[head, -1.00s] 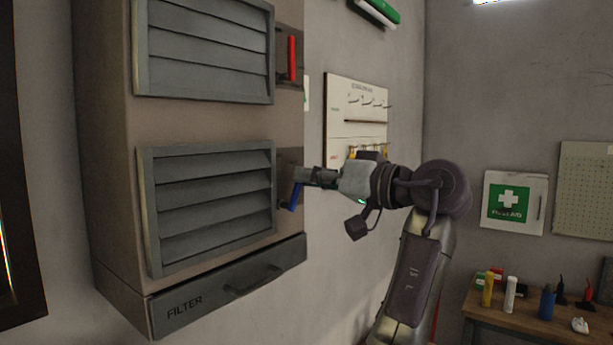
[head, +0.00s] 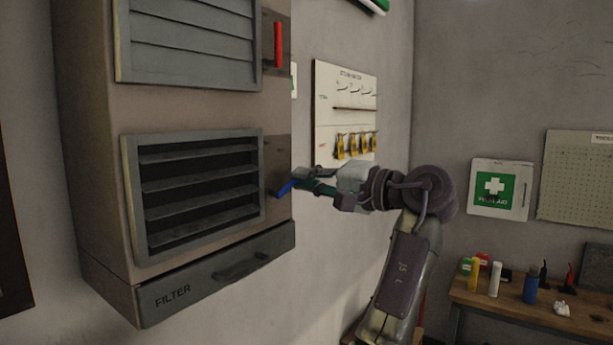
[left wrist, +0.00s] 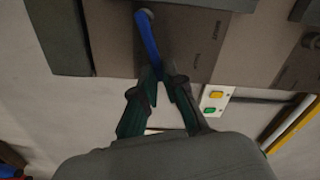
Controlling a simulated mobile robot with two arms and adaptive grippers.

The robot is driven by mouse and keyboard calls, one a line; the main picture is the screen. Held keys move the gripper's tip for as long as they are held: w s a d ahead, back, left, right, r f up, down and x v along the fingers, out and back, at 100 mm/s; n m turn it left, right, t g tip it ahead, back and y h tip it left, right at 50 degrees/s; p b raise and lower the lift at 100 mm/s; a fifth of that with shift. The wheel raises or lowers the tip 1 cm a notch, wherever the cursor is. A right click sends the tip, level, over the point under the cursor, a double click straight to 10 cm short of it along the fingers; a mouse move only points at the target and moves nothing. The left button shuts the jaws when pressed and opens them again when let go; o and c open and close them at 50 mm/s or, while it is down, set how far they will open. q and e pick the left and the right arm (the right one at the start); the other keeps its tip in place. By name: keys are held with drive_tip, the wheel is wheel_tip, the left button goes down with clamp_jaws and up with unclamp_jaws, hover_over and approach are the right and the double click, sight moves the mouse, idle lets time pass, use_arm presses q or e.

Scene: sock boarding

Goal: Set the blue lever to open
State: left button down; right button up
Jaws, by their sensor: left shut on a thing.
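The blue lever (head: 283,188) is on the right side of the cabinet, beside the lower louvre (head: 195,190). It slants from its pivot up to the right. The lower louvre's slats stand open with dark gaps between them. My left gripper (head: 296,184) is shut on the lever's free end. In the left wrist view the lever (left wrist: 148,40) runs from its round pivot down to between the fingertips (left wrist: 165,76). The fingers hide its tip. My right gripper is in neither view.
A red lever (head: 278,45) stands upright beside the closed upper louvre (head: 190,38). A filter drawer (head: 215,274) is below. A tool board (head: 345,85) hangs behind my left arm. A bench (head: 510,307) with bottles stands at lower right.

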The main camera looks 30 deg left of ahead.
use_arm(q)
drive_tip(key=shift+m, duration=0.3)
drive_tip(key=c, duration=1.2)
unclamp_jaws()
drive_tip(key=shift+w+a+f, duration=0.1)
drive_tip(key=shift+c, duration=0.2)
drive_tip(key=d, duration=0.7)
drive_tip(key=shift+s+d, duration=0.3)
drive_tip(key=shift+a, duration=0.1)
drive_tip(key=shift+f, duration=0.1)
